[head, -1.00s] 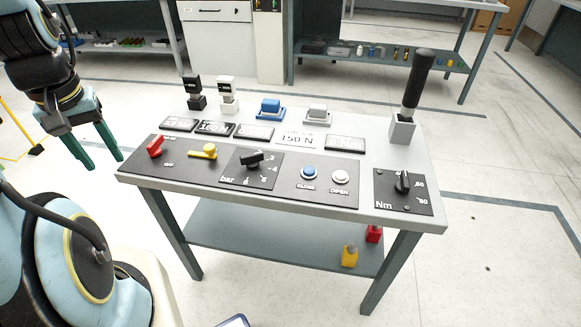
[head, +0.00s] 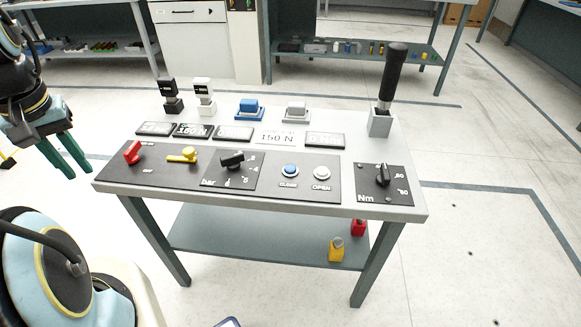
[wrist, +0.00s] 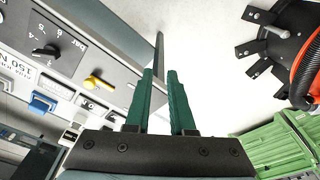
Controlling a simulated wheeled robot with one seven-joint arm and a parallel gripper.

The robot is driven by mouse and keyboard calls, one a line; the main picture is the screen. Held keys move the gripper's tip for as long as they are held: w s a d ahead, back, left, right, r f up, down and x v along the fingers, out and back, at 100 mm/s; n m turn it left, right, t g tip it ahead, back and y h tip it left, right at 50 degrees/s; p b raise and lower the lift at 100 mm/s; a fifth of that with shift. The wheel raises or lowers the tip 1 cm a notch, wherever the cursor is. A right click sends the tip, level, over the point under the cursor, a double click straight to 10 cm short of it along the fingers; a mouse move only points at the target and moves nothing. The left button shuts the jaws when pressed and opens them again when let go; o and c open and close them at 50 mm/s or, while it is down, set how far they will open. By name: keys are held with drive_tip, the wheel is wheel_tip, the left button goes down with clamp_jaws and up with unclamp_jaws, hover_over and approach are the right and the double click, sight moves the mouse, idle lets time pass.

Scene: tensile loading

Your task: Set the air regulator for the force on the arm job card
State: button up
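The air regulator is a black knob (head: 232,160) on the dark panel marked "bar", with a number scale around it; its exact setting is too small to read. The knob also shows at upper left in the wrist view (wrist: 47,50). A white card (head: 277,138) reading "150 N" lies behind the panels, between dark plates; one dark plate (head: 193,130) seems to read "160 N". My gripper (head: 66,160) is left of the table, apart from it, its green fingers pointing down. In the wrist view the fingers (wrist: 160,75) are apart with nothing between them.
A red handle (head: 132,152) and a yellow lever (head: 182,155) sit left of the regulator. CLOSE (head: 290,169) and OPEN (head: 322,172) buttons and an Nm knob (head: 383,175) are to the right. A black-handled tool (head: 393,80) stands upright at the right rear.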

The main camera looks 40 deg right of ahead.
clamp_jaws()
idle(1.3)
